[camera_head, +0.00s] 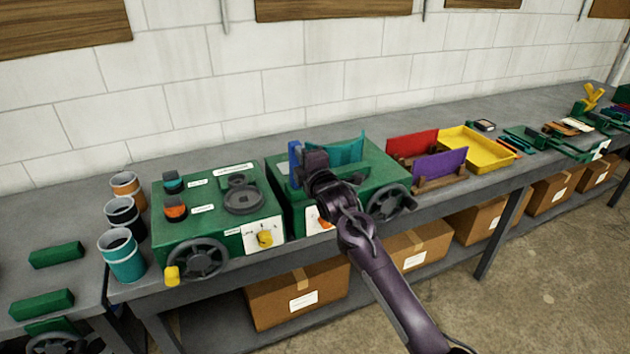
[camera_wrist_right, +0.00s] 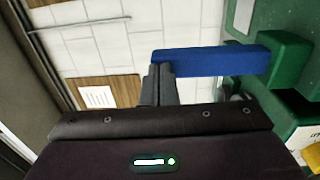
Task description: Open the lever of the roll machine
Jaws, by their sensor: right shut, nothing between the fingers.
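The green machine (camera_head: 283,200) that my right arm reaches over has a blue lever (camera_head: 294,165) on its left part, a teal curved piece on top and a grey handwheel on its front. In the right wrist view the blue lever (camera_wrist_right: 210,62) shows as a long bar running from a green mount to the fingertips. My right gripper (camera_head: 314,158) is shut with nothing in it, just right of the lever. In the wrist view its fingertips (camera_wrist_right: 160,84) overlap the lever's free end; I cannot tell whether they touch. The arm hides part of the machine's front and top.
Another green machine (camera_head: 205,228) with a handwheel and yellow knob stands to the left, beside several cups (camera_head: 122,250). Red and purple panels (camera_head: 440,167) and a yellow tray (camera_head: 490,150) stand to the right. A block wall (camera_head: 330,80) rises behind the bench.

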